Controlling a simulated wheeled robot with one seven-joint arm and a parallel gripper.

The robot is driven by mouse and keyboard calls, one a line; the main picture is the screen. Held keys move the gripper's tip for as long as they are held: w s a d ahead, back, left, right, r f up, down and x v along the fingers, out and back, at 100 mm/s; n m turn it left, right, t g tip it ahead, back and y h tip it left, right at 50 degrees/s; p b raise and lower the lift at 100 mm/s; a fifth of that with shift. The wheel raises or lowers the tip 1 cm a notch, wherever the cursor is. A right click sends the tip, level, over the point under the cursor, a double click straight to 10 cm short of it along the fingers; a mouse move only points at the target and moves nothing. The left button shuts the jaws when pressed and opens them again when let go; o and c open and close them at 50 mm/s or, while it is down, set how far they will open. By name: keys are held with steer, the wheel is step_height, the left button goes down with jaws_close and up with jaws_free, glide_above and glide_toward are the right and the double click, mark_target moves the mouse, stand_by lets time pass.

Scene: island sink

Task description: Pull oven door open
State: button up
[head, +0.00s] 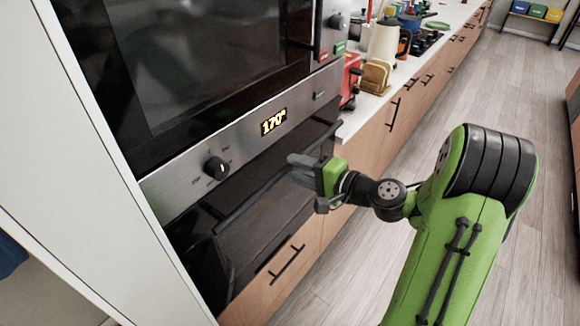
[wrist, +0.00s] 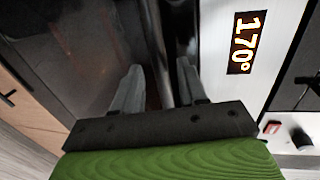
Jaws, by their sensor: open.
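The oven door (head: 262,222) is a dark glass front below the steel control panel, and I see no clear gap at its edge. Its dark bar handle (head: 255,196) runs along the top of the door. My gripper (head: 297,168) is at the handle's right part, fingers pointing at the door. In the wrist view, the handle (wrist: 158,45) passes between the two open fingers of my gripper (wrist: 158,72), and the door glass (wrist: 85,50) lies to the left. Whether a finger touches the bar cannot be told.
The control panel (head: 243,140) carries a knob (head: 217,168) and a display (head: 274,121) reading 170°. A second appliance (head: 190,60) is above. Wooden drawers (head: 285,268) lie below. A cluttered counter (head: 362,110) stands beyond; the floor (head: 480,100) to the right is clear.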

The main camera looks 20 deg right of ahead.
mark_target(293, 167)
steer(key=x, duration=0.3)
steer(key=shift+w, duration=0.1)
steer(key=shift+c, duration=0.4)
jaws_close()
